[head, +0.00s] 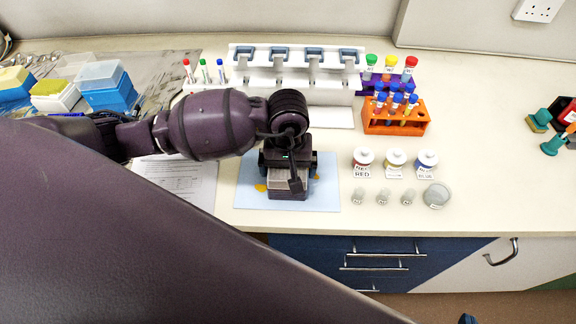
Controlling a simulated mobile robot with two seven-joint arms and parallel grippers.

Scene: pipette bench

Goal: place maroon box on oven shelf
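My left gripper (288,172) points down over a pale blue mat (250,196) on the bench. Its wrist and the arm's round dark links cover much of this spot from above. Under and between its fingers is a small block with a pale grey top (287,183) and a dark front side. I cannot tell whether this is the maroon box, or whether the fingers touch it. My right gripper cannot be made out. No oven or oven shelf shows in the head view.
A white pipette rack (296,80) stands behind the gripper. An orange tube rack (396,125) and several labelled jars (396,163) are to the right. Blue tip boxes (106,89) stand at left. The bench (480,150) between the jars and the far right items is clear.

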